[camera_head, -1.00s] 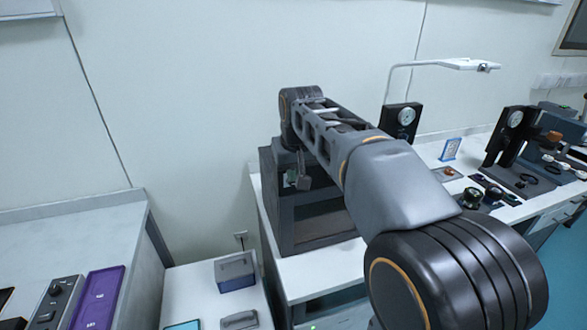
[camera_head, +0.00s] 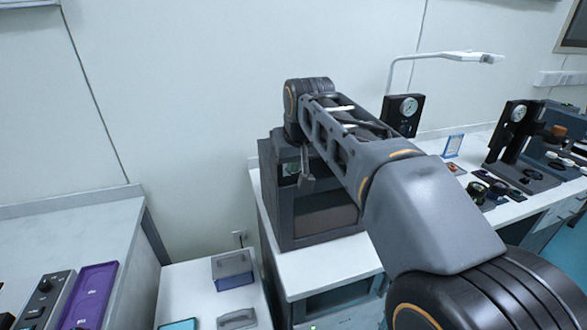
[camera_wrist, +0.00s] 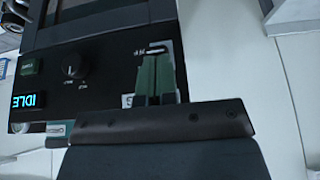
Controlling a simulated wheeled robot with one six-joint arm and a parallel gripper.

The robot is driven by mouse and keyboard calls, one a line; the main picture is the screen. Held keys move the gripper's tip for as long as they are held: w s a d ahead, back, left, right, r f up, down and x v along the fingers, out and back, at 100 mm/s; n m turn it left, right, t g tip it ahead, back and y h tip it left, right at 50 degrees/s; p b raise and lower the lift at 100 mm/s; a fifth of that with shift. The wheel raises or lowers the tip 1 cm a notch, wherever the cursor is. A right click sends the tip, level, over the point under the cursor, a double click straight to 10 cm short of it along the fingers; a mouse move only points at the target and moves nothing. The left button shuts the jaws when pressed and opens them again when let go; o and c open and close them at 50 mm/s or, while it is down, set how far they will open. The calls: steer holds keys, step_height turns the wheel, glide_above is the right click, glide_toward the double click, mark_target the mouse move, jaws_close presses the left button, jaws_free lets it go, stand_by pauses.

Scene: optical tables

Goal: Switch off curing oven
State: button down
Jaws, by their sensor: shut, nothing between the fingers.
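The curing oven (camera_head: 268,195) is a dark grey box with a dark front window, standing on the white bench beyond my arm. In the wrist view its black control panel (camera_wrist: 100,72) fills the upper left, with a lit cyan display (camera_wrist: 29,100) reading IDLE, a round black knob (camera_wrist: 74,66) and a small green button (camera_wrist: 29,67). My gripper (camera_wrist: 157,52) is shut and empty, its greenish fingers in front of the panel, to the right of the knob. Whether the fingertips touch the panel, I cannot tell. In the head view my gripper (camera_head: 306,176) is small beside the oven's upper front.
A black stand with a round gauge (camera_head: 402,112) and a white lamp (camera_head: 450,56) stand right of the oven. Several small optics parts lie farther right. A grey-blue box (camera_head: 233,270) sits on the lower table. A purple tray (camera_head: 90,292) lies at left.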

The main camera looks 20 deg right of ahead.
steer(key=f+t+b, duration=0.1)
steer(key=t+b, duration=0.1)
steer(key=b, duration=0.3)
steer(key=s+f+t+b, duration=0.1)
steer(key=t+b, duration=0.1)
steer(key=b, duration=0.3)
steer(key=s+t+b, duration=0.1)
steer(key=t+b, duration=0.1)
steer(key=b, duration=0.3)
steer(key=shift+f+t, duration=0.3)
steer(key=shift+f, duration=0.1)
steer(key=shift+w+r, duration=0.1)
steer(key=shift+w, duration=0.1)
steer(key=shift+w+r+p, duration=0.3)
steer(key=shift+w+p, duration=0.15)
steer(key=shift+w, duration=0.1)
